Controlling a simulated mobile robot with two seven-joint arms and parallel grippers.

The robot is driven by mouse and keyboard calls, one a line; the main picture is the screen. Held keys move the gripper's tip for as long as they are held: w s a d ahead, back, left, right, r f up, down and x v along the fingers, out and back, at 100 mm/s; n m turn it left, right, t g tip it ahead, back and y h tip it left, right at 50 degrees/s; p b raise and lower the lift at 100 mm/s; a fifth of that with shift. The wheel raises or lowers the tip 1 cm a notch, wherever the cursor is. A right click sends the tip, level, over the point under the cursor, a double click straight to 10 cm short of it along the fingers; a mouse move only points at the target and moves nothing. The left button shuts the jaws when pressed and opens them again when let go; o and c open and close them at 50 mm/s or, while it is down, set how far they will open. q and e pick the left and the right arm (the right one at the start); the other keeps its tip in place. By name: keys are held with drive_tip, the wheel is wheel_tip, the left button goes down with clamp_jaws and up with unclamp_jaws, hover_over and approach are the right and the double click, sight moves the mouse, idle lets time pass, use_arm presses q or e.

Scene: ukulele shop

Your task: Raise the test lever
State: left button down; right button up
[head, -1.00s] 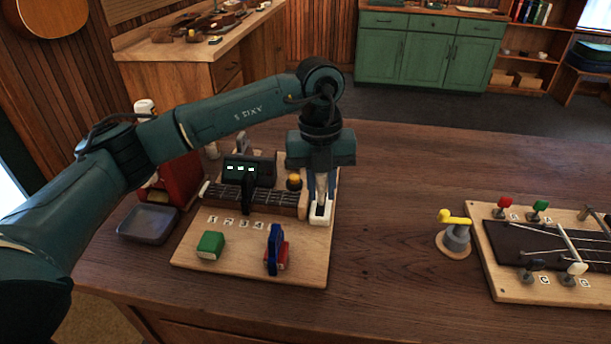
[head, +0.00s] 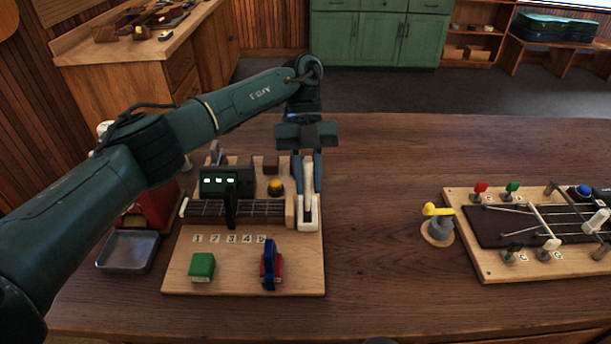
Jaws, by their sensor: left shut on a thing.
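The test lever appears to be the white lever (head: 308,178) on a white base (head: 307,226) at the right edge of the wooden test board (head: 225,275). It stands about upright in the head view. My left gripper (head: 307,188) points down from above, with one blue finger on each side of the lever, and is shut on it. The lever's top is partly hidden under the gripper body. My right gripper is not in view.
A metal tray (head: 127,251) is at left. A yellow-handled crank (head: 438,224) stands right; the table between is clear.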

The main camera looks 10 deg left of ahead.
use_arm(q)
drive_tip(key=shift+w+a+g, duration=0.1)
drive_tip(key=shift+w+g, duration=0.15)
drive_tip(key=shift+g, duration=0.05)
idle(0.5)
drive_tip(key=c, duration=1.3)
unclamp_jaws()
drive_tip(key=shift+w, duration=0.1)
wheel_tip(320, 180, up, 10)
drive_tip(key=shift+f+p, duration=0.1)
drive_tip(key=shift+p, duration=0.2)
